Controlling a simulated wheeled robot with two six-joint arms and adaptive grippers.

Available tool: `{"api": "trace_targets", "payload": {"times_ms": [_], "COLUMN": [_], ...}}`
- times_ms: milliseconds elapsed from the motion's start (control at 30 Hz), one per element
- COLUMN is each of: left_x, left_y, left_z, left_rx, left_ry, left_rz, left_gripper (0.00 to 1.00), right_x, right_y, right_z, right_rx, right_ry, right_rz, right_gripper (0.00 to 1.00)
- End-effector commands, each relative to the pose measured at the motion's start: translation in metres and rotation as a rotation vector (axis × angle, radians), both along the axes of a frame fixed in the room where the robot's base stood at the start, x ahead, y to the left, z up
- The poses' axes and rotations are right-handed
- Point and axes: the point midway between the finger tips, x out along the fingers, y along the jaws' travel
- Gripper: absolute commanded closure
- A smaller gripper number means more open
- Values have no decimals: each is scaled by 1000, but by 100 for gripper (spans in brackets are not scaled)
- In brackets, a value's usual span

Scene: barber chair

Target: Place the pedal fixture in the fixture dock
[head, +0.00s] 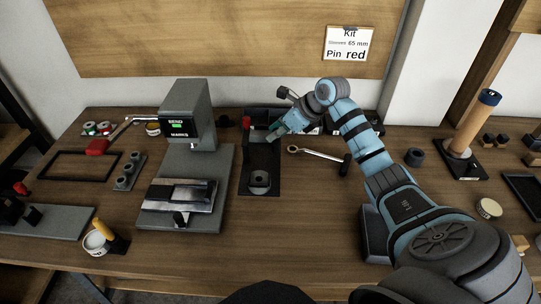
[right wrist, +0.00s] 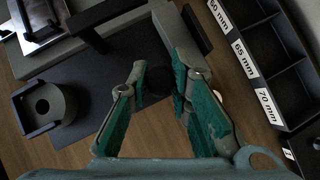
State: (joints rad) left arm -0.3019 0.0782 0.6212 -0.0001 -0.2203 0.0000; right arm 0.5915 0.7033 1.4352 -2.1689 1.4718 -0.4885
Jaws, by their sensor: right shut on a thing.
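My right gripper (head: 274,131) reaches in from the right, over the back of a dark plate-like station (head: 262,156) in the middle of the bench. In the right wrist view its green-padded fingers (right wrist: 157,85) are closed on a small dark rounded part (right wrist: 155,80). Most of that part is hidden, so I cannot tell whether it is the pedal fixture. A grey block with a round hole (head: 259,179) sits in a dark U-shaped holder at the station's front; the block also shows in the right wrist view (right wrist: 45,104). I cannot identify the fixture dock surely. My left gripper is out of view.
A grey press (head: 187,115) with a green-lit display stands left of the station. A wrench-like tool (head: 318,153) lies to the right. A bin labelled 60, 65 and 70 mm (right wrist: 259,65) is beside the gripper. A post (head: 474,122) stands far right. The front bench is mostly clear.

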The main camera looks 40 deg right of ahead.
Motion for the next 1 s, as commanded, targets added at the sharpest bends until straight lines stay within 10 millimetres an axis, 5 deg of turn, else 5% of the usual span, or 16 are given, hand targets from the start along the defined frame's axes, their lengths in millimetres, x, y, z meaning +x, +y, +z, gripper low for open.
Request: {"api": "trace_targets", "payload": {"times_ms": [400,767,800,900,1000], "left_x": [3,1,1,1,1], "left_y": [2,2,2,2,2], "left_z": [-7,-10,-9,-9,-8], "left_rx": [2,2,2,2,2], "left_ry": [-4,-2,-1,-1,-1], "left_rz": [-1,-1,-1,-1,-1], "left_gripper": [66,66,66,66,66], "right_x": [1,2,1,1,1], "right_y": [2,2,2,2,2], "right_z": [-68,-75,-75,-74,-74], "right_rx": [2,0,-1,0,0], "right_ry": [-1,-4,-1,-1,-1], "right_rz": [1,4,3,4,4], "right_gripper": [100,100,75,61,61]}}
